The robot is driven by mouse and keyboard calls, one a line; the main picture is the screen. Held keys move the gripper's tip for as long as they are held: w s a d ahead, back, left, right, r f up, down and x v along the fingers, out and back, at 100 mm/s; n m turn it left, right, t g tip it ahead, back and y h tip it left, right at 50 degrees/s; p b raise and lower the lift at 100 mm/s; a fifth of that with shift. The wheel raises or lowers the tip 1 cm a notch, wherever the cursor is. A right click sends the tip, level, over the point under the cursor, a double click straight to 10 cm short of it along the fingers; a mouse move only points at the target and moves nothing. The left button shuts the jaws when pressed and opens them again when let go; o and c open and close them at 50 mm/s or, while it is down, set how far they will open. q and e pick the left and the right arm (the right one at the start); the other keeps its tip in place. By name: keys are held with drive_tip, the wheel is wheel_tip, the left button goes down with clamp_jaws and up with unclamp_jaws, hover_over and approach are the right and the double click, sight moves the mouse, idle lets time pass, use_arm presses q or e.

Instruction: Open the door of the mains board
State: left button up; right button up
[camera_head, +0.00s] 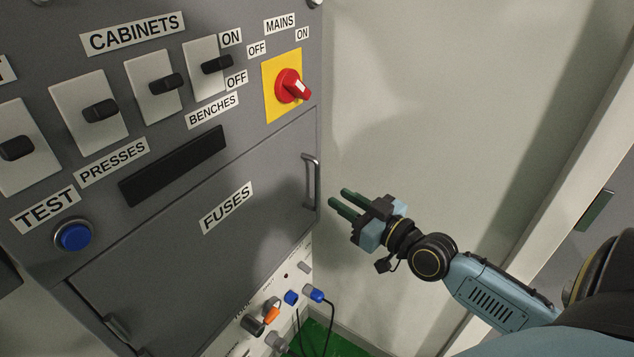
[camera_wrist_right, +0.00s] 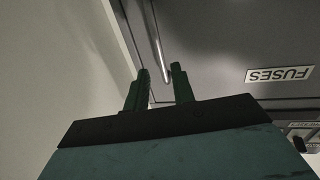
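The grey mains board fills the left of the head view. Its lower door (camera_head: 170,245), labelled FUSES, lies flush with the panel and looks shut. A metal bar handle (camera_head: 311,182) stands near the door's right edge. My right gripper (camera_head: 338,202) is just right of the handle, apart from it, with its two green fingers spread and nothing between them. In the right wrist view the handle (camera_wrist_right: 160,50) appears ahead of the open fingers (camera_wrist_right: 160,80), roughly in line with the gap. My left gripper is not in view.
Above the door are a red rotary mains switch (camera_head: 291,87) on a yellow plate, several black toggles and a blue button (camera_head: 73,236). Below are plugs and cables (camera_head: 313,293). A pale wall (camera_head: 430,90) stands right of the board, with free room before it.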

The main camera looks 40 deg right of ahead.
hover_over(317, 206)
drive_tip(key=shift+w+d+p, duration=0.15)
drive_tip(key=shift+w+p, duration=0.1)
drive_tip(key=shift+p, duration=0.05)
clamp_jaws()
idle(0.4)
